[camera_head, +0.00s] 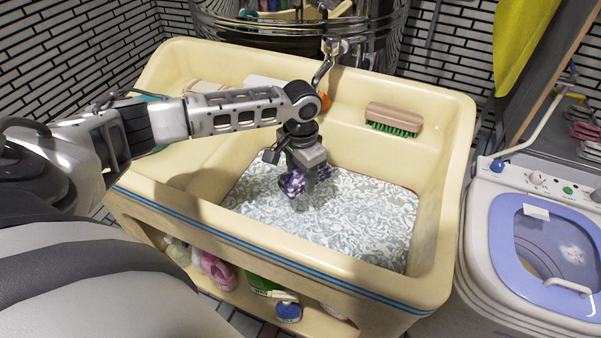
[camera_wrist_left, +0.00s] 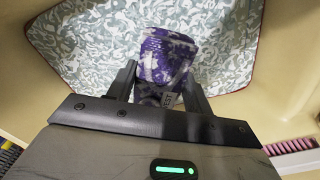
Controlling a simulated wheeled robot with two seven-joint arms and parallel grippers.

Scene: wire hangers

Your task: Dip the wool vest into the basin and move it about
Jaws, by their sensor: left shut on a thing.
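The wool vest (camera_head: 294,184) is a small purple and white patterned bundle in the head view. My left gripper (camera_head: 305,168) is shut on it and holds it over the basin (camera_head: 446,135), a large cream sink. The left wrist view shows the vest (camera_wrist_left: 165,55) bunched between the two fingers (camera_wrist_left: 160,85), with a white tag on it. The basin holds patterned grey-white water (camera_head: 350,218). The vest's lower end is at or just above the water; I cannot tell if it touches. My right gripper is in neither view.
A brush (camera_head: 394,119) with green bristles lies on the basin's back ledge, near the tap (camera_head: 325,65). A washing machine (camera_head: 545,225) stands at the right. Bottles (camera_head: 288,307) sit on the shelf below. The basin's right part is clear.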

